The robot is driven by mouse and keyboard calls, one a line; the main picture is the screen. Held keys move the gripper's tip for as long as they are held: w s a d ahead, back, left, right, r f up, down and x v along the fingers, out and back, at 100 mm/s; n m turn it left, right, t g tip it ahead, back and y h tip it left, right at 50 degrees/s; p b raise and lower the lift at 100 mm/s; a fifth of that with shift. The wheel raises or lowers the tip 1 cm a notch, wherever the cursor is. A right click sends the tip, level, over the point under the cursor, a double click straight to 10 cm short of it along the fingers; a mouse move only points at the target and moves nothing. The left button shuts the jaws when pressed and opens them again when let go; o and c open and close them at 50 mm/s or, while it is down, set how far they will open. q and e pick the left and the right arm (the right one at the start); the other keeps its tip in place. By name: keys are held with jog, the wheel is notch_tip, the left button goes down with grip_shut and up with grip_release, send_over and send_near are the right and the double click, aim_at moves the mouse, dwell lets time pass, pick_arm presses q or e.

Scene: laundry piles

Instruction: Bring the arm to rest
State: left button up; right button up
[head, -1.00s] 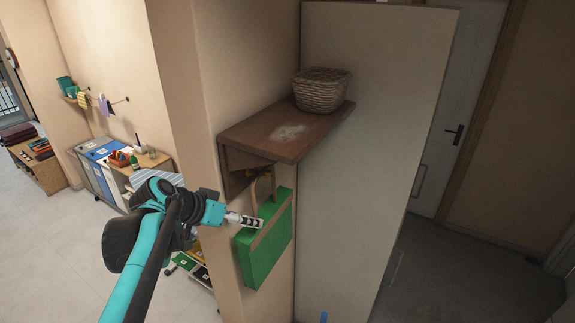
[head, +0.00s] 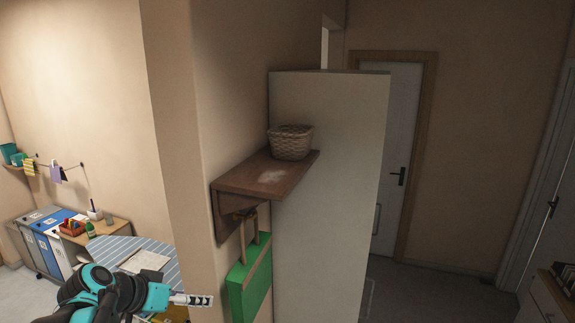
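My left arm comes in at the bottom left of the head view. Its gripper (head: 198,300) points right, just left of the green bag (head: 251,283) that hangs under the wall shelf. I see the gripper side-on, so I cannot tell whether its fingers are open or shut, and nothing shows hanging from it. I cannot tell whether it touches the bag or the wall. My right gripper is out of view.
A brown wooden shelf (head: 262,178) juts from the wall with a wicker basket (head: 290,142) on it. A tall white panel (head: 330,210) stands right of it. A striped ironing board (head: 140,262) is behind my arm. Open floor and a door (head: 397,150) lie right.

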pick_arm(q)
jog(key=s+d+f+n+y+b, duration=0.1)
jog(key=s+f+b, duration=0.4)
jog(key=f+b, duration=0.6)
jog(key=s+d+f+n+y+b, duration=0.1)
jog(key=s+f+b, duration=0.4)
jog(key=f+b, duration=0.7)
jog(key=s+d+f+n+y+b, duration=0.1)
jog(key=s+f+b, duration=0.4)
jog(key=f+b, duration=0.7)
notch_tip(320, 180, down, 14)
jog(key=shift+s+d+r+g+y, duration=0.3)
jog(key=shift+s+d+y, duration=0.1)
jog(key=shift+d+y, duration=0.6)
jog(key=shift+f, duration=0.1)
